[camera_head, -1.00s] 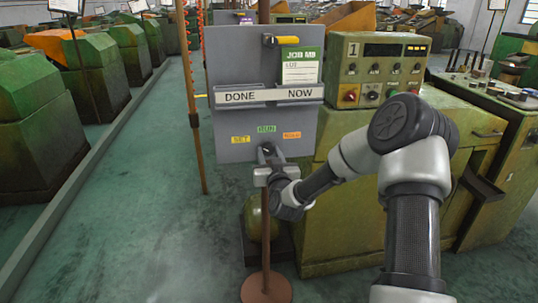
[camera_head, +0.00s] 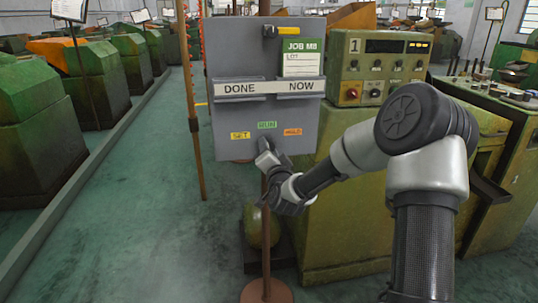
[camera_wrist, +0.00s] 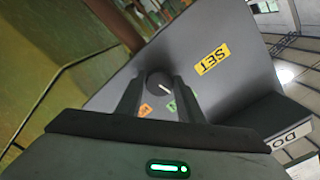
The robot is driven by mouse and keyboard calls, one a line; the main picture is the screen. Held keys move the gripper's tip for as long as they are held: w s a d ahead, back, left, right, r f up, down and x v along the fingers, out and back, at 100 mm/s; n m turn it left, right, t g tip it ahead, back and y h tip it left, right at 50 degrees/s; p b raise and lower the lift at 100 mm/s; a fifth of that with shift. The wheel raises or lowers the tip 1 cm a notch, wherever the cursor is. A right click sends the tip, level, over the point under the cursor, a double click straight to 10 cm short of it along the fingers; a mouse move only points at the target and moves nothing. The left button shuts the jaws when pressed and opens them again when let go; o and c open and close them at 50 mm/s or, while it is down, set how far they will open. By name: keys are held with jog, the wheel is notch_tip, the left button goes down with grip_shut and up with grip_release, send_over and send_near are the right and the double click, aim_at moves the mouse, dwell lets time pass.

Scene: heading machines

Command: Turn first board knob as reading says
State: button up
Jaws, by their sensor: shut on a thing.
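The grey board (camera_head: 262,62) stands on a brown post. Its lower part carries a yellow SET label (camera_head: 240,135), a green RUN label (camera_head: 267,125) and an orange HOLD label (camera_head: 292,132) in an arc. The dark round knob (camera_wrist: 159,83) with a pale pointer line shows between my gripper's (camera_wrist: 156,92) fingers in the wrist view. My gripper is shut on it. In the head view my gripper (camera_head: 267,154) covers the knob below the RUN label, and its hand is tilted. The wrist view also shows the SET label (camera_wrist: 212,59); the other two are partly hidden by the fingers.
A green job card (camera_head: 302,62) sits in the NOW slot; the DONE slot looks empty. A green machine with a panel marked 1 (camera_head: 378,72) stands close behind on the right. An orange post (camera_head: 192,120) is left of the board. The floor at left is clear.

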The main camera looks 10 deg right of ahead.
jog(key=shift+m+b, duration=0.3)
jog(key=shift+m, duration=0.7)
jog(key=o, duration=1.1)
jog(key=shift+c, duration=0.2)
jog(key=s+p, duration=0.2)
jog(key=s, duration=1.5)
jog(key=shift+s, duration=0.25)
